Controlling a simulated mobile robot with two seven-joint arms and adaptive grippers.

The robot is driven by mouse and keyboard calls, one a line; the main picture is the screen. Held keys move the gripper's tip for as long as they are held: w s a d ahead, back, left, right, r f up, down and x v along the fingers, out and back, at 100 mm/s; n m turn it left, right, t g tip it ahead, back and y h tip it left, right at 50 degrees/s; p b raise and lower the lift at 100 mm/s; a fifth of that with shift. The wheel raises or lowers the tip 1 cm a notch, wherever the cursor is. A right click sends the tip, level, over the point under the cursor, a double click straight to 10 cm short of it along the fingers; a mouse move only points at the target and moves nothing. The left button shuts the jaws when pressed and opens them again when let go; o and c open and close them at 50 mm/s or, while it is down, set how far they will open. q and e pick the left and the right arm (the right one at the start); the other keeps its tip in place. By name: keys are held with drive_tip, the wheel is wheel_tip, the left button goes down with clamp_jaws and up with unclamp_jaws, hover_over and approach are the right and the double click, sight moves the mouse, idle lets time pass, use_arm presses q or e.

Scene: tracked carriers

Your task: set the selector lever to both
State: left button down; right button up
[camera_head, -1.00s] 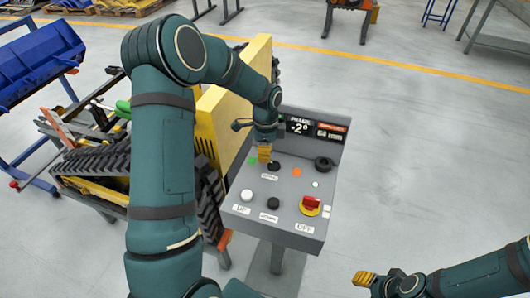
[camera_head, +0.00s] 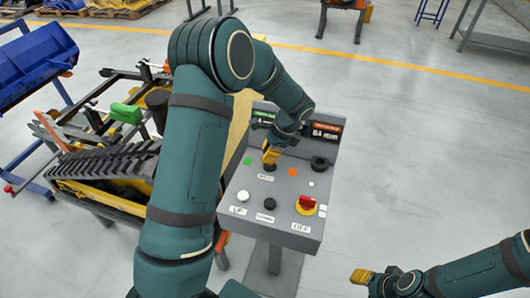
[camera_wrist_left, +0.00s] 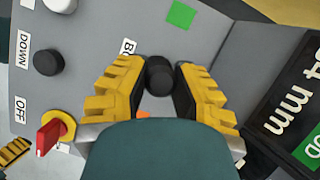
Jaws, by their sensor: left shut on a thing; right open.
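The grey control console (camera_head: 228,213) stands in the middle of the head view. Its selector lever is a black knob (camera_wrist_left: 159,77) in the left wrist view. The lever's label, partly hidden there, begins with "BO" (camera_wrist_left: 127,48). My left gripper (camera_head: 270,156) is shut on the lever, with a yellow finger on each side of the knob in the wrist view. A green square (camera_head: 247,161) lies left of the lever and an orange square (camera_head: 293,172) right of it. My right gripper (camera_head: 361,277) is open and empty at the lower right, away from the console.
A red-and-yellow OFF switch (camera_head: 306,205), a white button (camera_head: 243,196) and a black button (camera_head: 270,204) sit on the console front. A display (camera_head: 326,132) stands at its back. Tracked machinery (camera_head: 100,165) lies to the left. Floor to the right is clear.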

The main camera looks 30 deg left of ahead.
use_arm(q)
drive_tip(key=shift+d+f+y, duration=0.1)
drive_tip(key=shift+d+y, duration=0.2)
drive_tip(key=shift+y, duration=0.4)
drive_tip(key=shift+g, duration=0.3)
drive_tip(key=c, duration=0.7)
unclamp_jaws()
drive_tip(key=shift+c, duration=0.2)
drive_tip(key=v, duration=1.2)
drive_tip(key=shift+d, duration=0.1)
